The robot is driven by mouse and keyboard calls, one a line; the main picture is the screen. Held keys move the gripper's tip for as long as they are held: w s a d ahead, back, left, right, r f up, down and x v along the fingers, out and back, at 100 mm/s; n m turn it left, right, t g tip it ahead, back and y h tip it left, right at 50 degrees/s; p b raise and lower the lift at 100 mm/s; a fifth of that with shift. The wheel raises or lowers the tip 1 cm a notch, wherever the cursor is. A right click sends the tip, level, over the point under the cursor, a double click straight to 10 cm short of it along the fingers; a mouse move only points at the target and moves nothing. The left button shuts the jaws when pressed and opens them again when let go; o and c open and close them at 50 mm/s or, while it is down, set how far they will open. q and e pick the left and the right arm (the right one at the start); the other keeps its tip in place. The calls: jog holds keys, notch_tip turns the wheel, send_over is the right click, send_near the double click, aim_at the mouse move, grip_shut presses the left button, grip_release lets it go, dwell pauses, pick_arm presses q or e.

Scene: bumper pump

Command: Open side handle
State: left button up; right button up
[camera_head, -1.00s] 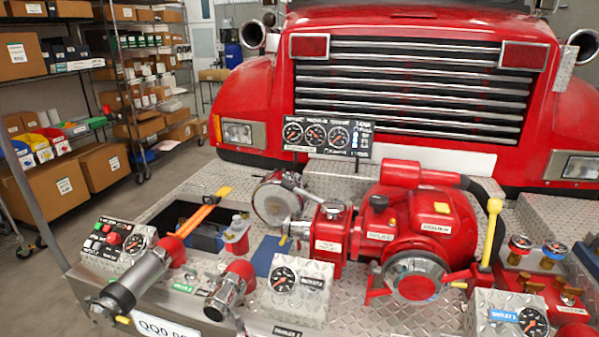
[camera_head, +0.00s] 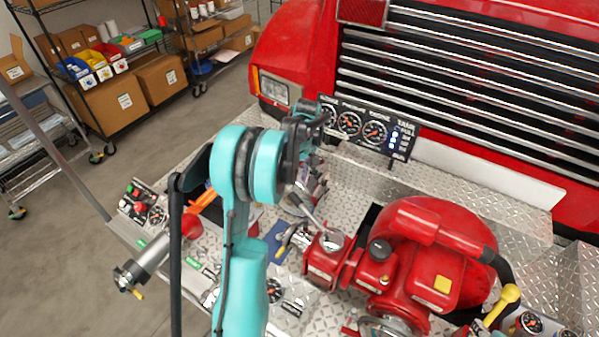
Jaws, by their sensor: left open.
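The red pump (camera_head: 425,250) sits on the diamond-plate bumper. On its left side a metal lever (camera_head: 306,210) rises from the red valve block (camera_head: 322,262), angled up and left. A smaller handle with a yellow tip (camera_head: 283,248) is just below it. I cannot tell which is the side handle. My left arm, teal and black, reaches up from the bottom. Its dark gripper (camera_head: 312,128) is open, above and beyond the metal lever and apart from the pump. The arm hides much of the round metal intake. My right gripper is not in view.
A gauge panel (camera_head: 367,130) stands just behind the left gripper, before the truck grille (camera_head: 440,100). A hose nozzle (camera_head: 145,262) lies at the left. Bare plate (camera_head: 350,180) shows between pump and panel.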

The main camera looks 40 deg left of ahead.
aim_at(293, 194)
pick_arm(q)
jog(key=shift+w+a, duration=0.15)
jog(key=shift+a, duration=0.2)
jog(key=shift+f+n, duration=0.3)
jog(key=shift+f, duration=0.1)
jog(key=f, duration=0.4)
jog(key=s+f, duration=0.1)
jog(key=f, duration=0.2)
jog(key=shift+a, duration=0.15)
grip_shut()
